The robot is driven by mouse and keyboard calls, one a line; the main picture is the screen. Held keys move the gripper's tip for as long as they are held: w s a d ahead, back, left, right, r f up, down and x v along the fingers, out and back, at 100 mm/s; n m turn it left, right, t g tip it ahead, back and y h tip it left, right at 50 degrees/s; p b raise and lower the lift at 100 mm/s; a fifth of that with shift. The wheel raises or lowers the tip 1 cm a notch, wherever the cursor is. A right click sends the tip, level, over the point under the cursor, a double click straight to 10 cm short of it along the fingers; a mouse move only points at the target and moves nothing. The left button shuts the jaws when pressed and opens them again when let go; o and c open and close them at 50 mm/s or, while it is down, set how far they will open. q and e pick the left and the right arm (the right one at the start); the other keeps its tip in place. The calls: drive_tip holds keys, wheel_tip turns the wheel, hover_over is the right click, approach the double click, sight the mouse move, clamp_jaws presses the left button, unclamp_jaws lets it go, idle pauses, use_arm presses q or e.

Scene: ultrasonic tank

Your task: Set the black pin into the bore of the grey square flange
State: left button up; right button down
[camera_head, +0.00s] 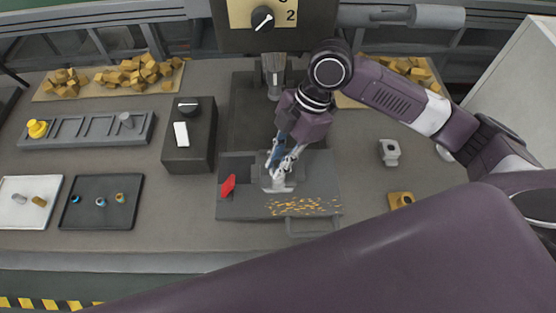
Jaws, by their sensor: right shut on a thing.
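My right gripper (279,163) points down over the dark grey work plate (230,204) in the middle of the table. Its fingers are shut, but what they hold is too small and covered to make out. A light grey block (277,186) sits on the plate right under the fingertips; its bore, if any, is hidden. A light grey piece with an opening (389,153) stands to the right; I cannot tell which of the two is the grey square flange. I cannot make out the black pin anywhere. My left gripper is not in view.
A red piece (228,186) and yellow flecks (305,207) lie on the plate. A brass square piece (401,200) is at right. At left are a white tray (18,218) with a grey and a brass pin, a black tray (98,222) and a switch box (205,148).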

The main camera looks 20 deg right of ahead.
drive_tip(key=c, duration=1.3)
unclamp_jaws()
wheel_tip(320, 180, up, 7)
drive_tip(key=p, duration=0.8)
drive_tip(key=shift+s+f, duration=0.1)
